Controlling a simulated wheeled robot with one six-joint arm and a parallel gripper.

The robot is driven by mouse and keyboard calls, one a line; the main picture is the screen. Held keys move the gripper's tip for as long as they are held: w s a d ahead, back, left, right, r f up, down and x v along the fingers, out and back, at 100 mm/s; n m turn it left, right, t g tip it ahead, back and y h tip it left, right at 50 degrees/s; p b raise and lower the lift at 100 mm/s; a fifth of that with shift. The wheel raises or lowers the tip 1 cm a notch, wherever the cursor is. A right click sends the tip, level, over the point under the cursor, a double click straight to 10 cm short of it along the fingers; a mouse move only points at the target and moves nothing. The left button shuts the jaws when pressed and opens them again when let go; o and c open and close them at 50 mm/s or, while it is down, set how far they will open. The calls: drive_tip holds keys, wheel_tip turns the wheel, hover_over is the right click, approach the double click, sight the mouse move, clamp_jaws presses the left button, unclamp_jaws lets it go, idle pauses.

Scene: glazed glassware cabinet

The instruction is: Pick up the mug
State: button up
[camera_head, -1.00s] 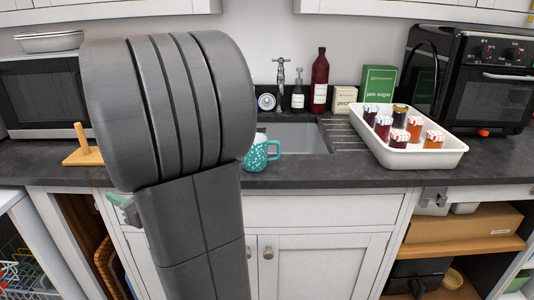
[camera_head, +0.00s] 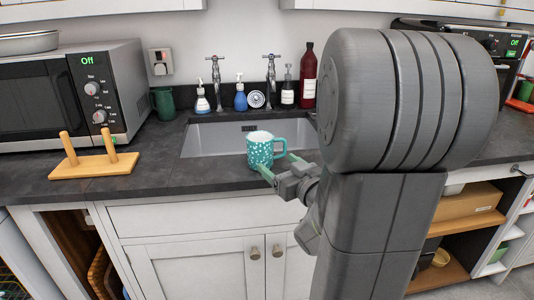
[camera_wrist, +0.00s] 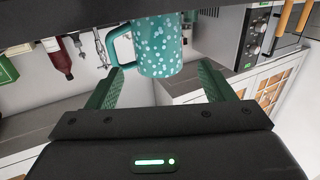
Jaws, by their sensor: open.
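The mug (camera_head: 260,149) is teal with white speckles. It stands upright at the front rim of the sink, its handle on the right in the head view. My gripper (camera_head: 281,166) is open at the front right of the mug, its fingertips close to the mug's lower part. In the wrist view the mug (camera_wrist: 158,47) appears upside down, just beyond and between the spread green fingers, with its handle on the left. I cannot tell whether a finger touches it.
The sink (camera_head: 212,138) lies behind the mug, with soap bottles (camera_head: 240,98) and taps at its back. A wooden peg stand (camera_head: 95,164) and microwave (camera_head: 75,95) are at left. The worktop left of the mug is clear. My arm hides the worktop at right.

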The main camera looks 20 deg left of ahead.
sight(267, 154)
drive_tip(key=x, duration=0.6)
drive_tip(key=shift+w, duration=0.2)
drive_tip(key=shift+x, duration=3.1)
drive_tip(key=shift+f, duration=0.1)
drive_tip(key=shift+d, duration=0.1)
drive_tip(key=shift+c, duration=0.2)
drive_tip(key=c, duration=1)
wheel_tip(267, 154, up, 10)
drive_tip(key=shift+d+p, duration=0.1)
drive_tip(key=shift+p, duration=0.95)
